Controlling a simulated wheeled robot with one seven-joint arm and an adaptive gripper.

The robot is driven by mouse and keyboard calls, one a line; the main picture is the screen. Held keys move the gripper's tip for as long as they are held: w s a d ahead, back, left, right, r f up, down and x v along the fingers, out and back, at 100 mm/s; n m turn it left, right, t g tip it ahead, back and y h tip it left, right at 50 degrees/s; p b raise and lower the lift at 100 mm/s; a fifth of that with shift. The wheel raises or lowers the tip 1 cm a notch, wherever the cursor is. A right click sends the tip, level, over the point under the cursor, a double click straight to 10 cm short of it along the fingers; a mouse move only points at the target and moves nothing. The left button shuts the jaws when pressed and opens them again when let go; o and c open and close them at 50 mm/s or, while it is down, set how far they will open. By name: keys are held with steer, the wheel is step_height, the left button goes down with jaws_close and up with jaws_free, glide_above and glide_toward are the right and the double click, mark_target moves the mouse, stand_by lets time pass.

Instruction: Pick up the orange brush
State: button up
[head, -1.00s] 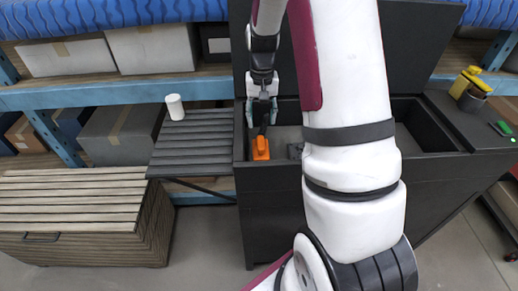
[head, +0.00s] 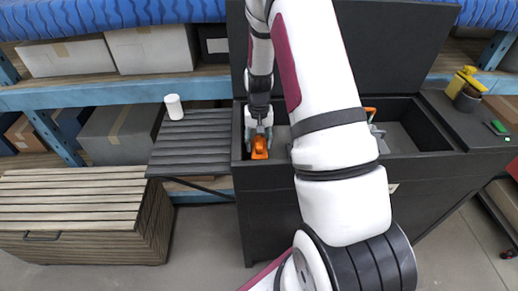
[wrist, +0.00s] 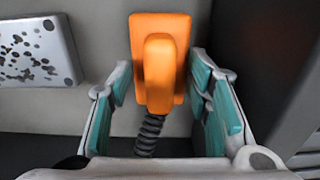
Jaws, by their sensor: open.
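The orange brush (head: 260,150) is inside the left part of the black open box (head: 243,177). In the wrist view, the orange brush (wrist: 158,62) has a block-like head and a dark ribbed part that runs down between my fingers. My gripper (head: 259,130) is open and reaches down into the box over the brush. In the wrist view, the teal-padded fingers of my gripper (wrist: 163,95) stand on both sides of the brush, with a gap on each side. The lower end of the ribbed part is hidden behind my gripper.
A spotted grey plate (wrist: 38,52) lies left of the brush in the wrist view. The box's dark wall is close on the right. A side shelf (head: 190,145) bears a white cup (head: 174,106). A yellow object (head: 464,82) stands on the right side shelf.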

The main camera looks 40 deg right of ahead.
mark_target(259, 141)
jaws_close()
steer(key=shift+r, duration=0.1)
step_height(259, 141, up, 10)
steer(key=shift+f+b, duration=0.1)
steer(key=shift+b, duration=0.3)
stand_by(0.5)
